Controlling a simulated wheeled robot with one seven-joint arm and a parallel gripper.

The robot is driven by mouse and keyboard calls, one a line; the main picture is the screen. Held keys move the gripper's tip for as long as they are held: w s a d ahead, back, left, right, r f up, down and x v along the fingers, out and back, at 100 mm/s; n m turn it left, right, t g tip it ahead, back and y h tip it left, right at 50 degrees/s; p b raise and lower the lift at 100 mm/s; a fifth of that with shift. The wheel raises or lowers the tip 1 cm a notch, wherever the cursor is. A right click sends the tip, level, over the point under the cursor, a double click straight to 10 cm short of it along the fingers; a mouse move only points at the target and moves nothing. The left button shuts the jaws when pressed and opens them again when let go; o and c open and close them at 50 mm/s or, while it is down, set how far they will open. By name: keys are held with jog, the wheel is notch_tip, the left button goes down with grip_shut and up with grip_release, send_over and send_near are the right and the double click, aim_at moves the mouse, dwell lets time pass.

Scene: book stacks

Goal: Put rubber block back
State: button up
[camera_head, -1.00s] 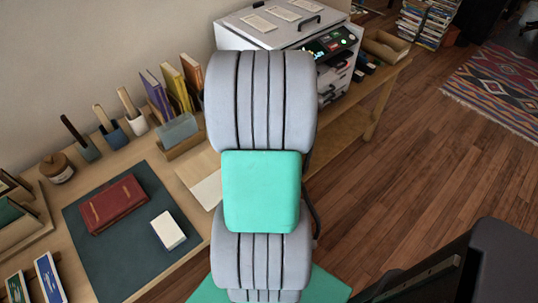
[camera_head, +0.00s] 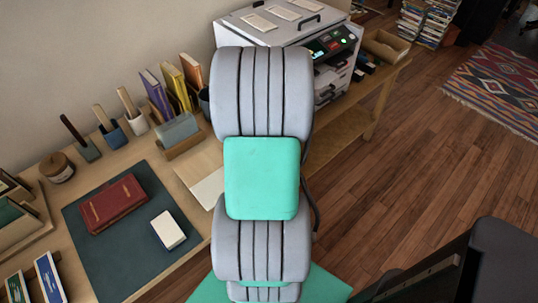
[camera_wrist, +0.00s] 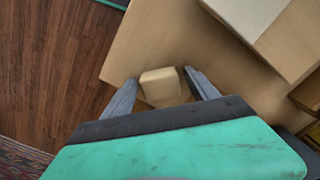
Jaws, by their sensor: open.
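In the wrist view a small tan block (camera_wrist: 160,84) sits on the wooden table near its edge, between the two fingers of my gripper (camera_wrist: 162,90). The fingers are apart, one on each side of the block. Whether they touch it I cannot tell. In the head view my arm hides this block and my gripper. A white block (camera_head: 168,230) lies on the dark mat (camera_head: 120,262), beside a red book (camera_head: 113,204). Which block is the rubber one the pictures do not make certain.
A wooden holder (camera_head: 184,146) with a grey-blue piece stands by upright books (camera_head: 172,88) and several small pots (camera_head: 137,124) along the wall. A printer (camera_head: 285,30) stands at the back. In the wrist view a pale box-like thing (camera_wrist: 285,35) is at upper right.

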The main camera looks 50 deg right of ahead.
notch_tip(320, 180, up, 12)
jog(key=w+a+r+n+t, duration=0.15)
jog(key=w+a+n, duration=0.45)
jog(key=a, duration=0.9)
jog(key=a+n+t, duration=0.1)
jog(key=a+n, duration=0.4)
jog(key=a, duration=1.1)
jog(key=shift+a+f+n, duration=0.15)
jog(key=shift+a+n, duration=0.2)
jog(key=shift+n, duration=0.05)
